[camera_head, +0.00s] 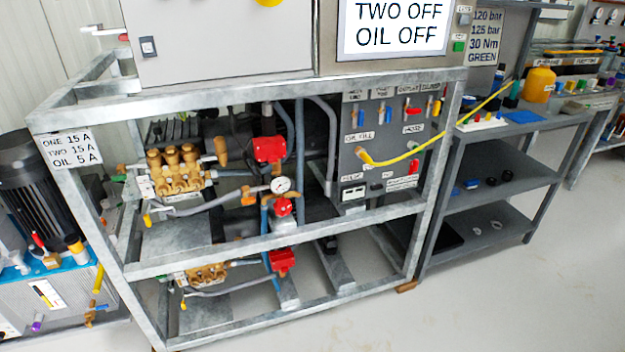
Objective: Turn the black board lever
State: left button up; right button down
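The grey upright board (345,150) stands at the right inside the metal frame and carries several small levers. A red lever (413,166) sits lower right. A small black part (376,187) shows low on the board; it is too small to tell whether it is a lever or how it is turned. Neither of my grippers is in view.
A yellow hose (410,153) runs across the board and off to the right. The galvanised frame (290,238) surrounds brass pumps (175,172) and a gauge (280,185). Dark shelves (500,180) stand at the right. The floor (480,310) in front is clear.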

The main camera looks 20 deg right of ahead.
aim_at(374, 186)
jog(key=i+l+z, duration=0.25)
jog(key=z, duration=0.2)
jog(key=i+l+z, duration=0.1)
jog(key=i+z, duration=0.2)
jog(key=z, duration=0.15)
